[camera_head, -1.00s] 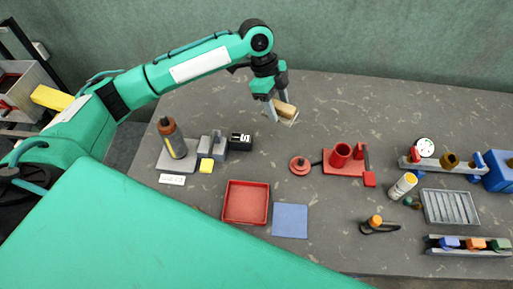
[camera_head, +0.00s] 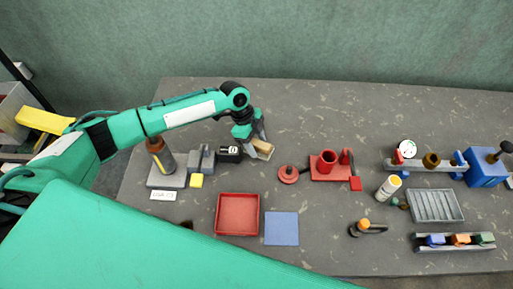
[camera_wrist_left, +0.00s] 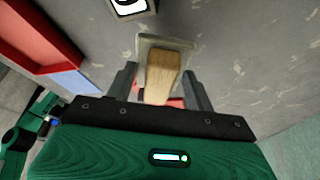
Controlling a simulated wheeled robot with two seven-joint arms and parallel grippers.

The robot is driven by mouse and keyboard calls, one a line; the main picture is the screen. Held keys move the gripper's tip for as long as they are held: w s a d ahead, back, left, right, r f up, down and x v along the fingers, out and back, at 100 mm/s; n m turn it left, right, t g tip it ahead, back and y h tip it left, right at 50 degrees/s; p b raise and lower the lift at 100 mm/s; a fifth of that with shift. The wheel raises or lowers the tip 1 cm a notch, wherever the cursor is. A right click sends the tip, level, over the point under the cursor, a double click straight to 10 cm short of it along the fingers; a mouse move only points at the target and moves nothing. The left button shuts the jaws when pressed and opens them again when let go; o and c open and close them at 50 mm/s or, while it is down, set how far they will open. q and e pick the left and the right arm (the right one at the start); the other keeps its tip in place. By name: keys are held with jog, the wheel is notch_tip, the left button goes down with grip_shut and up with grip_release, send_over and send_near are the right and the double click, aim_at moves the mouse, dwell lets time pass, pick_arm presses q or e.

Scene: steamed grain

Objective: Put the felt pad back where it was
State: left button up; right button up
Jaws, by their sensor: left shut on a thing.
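The felt pad (camera_head: 263,149) is a tan wooden block on a thin greyish pad. It is in my left gripper (camera_head: 256,145), right of the black box in the head view. In the left wrist view the felt pad (camera_wrist_left: 162,72) sits between the two grey fingers of the left gripper (camera_wrist_left: 160,85), its wooden part toward me and its grey pad beyond. The gripper is shut on the wooden part. I cannot tell whether the pad touches the table. My right gripper is not in view.
A black box (camera_head: 229,153) is close left of the pad. A red holder (camera_head: 328,165) and red disc (camera_head: 288,174) stand to the right. A red tray (camera_head: 237,231) and blue square (camera_head: 282,229) lie in front. The table's back middle is clear.

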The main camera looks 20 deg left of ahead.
aim_at(256, 149)
pick_arm(q)
notch_tip(256, 149, down, 4)
jog(key=shift+r+p, duration=0.2)
jog(key=shift+p, duration=0.3)
jog(key=shift+f, duration=0.4)
jog(key=shift+f, duration=0.1)
jog(key=o, duration=1.3)
